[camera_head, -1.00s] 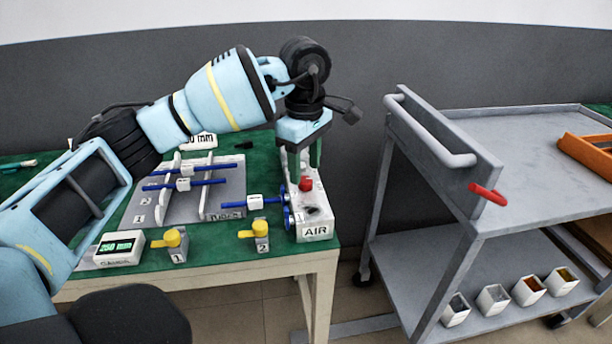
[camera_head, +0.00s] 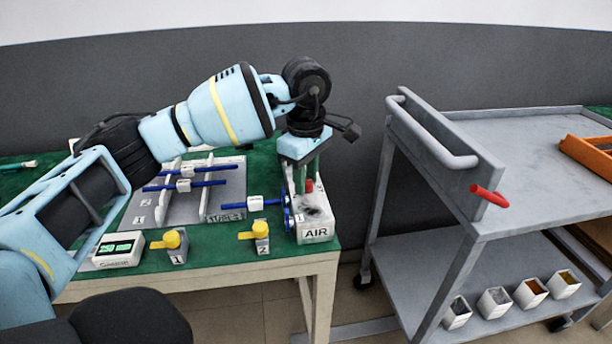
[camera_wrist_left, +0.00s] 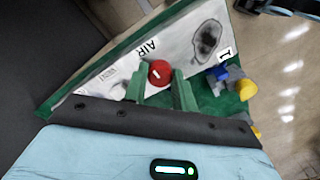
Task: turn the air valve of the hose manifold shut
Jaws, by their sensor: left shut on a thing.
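The hose manifold (camera_head: 316,222) is a pale block marked AIR at the right end of the green bench. Its air valve is a red knob (camera_head: 309,185) on top, which shows a short white mark in the left wrist view (camera_wrist_left: 159,73). My left gripper (camera_head: 306,179) points down at the knob. Its green fingers (camera_wrist_left: 160,80) stand on either side of the knob and are shut on it. The fingers hide part of the knob in the head view. My right gripper is not in view.
Two yellow-handled valves, 1 (camera_head: 171,240) and 2 (camera_head: 256,233), stand along the bench's front edge beside a digital readout (camera_head: 119,248). Blue rods on a grey rack (camera_head: 165,208) lie left of the manifold. A grey trolley (camera_head: 500,200) stands to the right.

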